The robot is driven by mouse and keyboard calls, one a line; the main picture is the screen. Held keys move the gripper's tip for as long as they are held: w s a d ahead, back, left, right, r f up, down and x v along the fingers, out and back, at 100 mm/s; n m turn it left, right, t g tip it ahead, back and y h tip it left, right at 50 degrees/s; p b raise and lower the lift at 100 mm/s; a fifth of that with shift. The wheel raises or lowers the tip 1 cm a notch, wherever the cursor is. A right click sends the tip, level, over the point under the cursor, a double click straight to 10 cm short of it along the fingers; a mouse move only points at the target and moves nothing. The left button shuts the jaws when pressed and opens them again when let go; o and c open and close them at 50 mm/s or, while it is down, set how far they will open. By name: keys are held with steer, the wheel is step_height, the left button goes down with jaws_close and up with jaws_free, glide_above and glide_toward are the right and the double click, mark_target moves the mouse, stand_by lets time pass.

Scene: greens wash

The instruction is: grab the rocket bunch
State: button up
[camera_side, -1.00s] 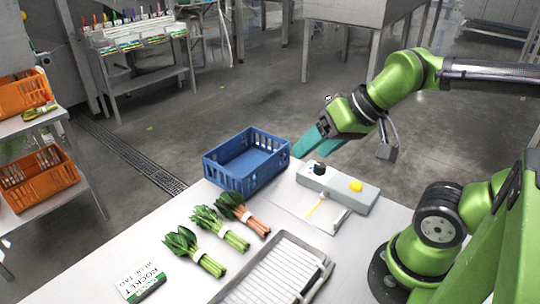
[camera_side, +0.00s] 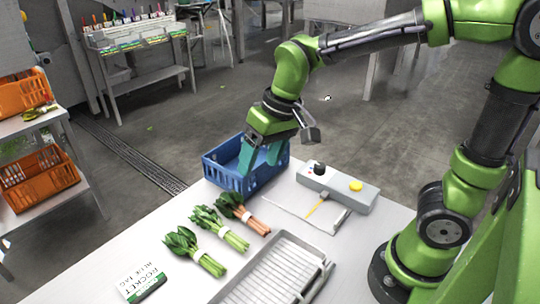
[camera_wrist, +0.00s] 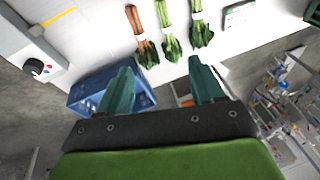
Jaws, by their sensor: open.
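Three leafy bunches lie in a row on the pale table: a dark-leaved one with green stems (camera_side: 194,250) at left, a lighter green one (camera_side: 219,228) in the middle, and one with reddish stems (camera_side: 243,212) at right. Each has a pale band; no tag colour is readable. A card (camera_side: 141,281) reading "ROCKET BLUE TAG" lies beside the left bunch. The bunches also show along the top of the wrist view, the reddish one (camera_wrist: 140,36) leftmost. My gripper (camera_side: 260,160) is open and empty, its teal fingers pointing down in front of the blue crate, apart from the bunches.
The blue crate (camera_side: 221,176) stands at the table's back edge, partly hidden by my gripper. A grey control box (camera_side: 345,193) with a black knob and yellow button is to its right. A ribbed metal tray (camera_side: 322,283) lies in front. Orange crates (camera_side: 40,184) are on shelves at left.

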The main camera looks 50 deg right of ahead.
mark_target(218, 224)
steer(key=w+a+f+n+g+h, duration=0.1)
steer(key=w+a+f+g+h, duration=0.2)
steer(key=w+a, duration=0.45)
steer(key=shift+y, duration=0.5)
steer(key=f, duration=0.5)
steer(key=w+d+f, duration=0.1)
steer(key=f, duration=0.5)
steer(key=d+f, duration=0.1)
steer(key=f, duration=0.5)
steer(key=shift+w+f, duration=0.15)
steer(key=shift+w, duration=0.2)
steer(key=c, duration=1.1)
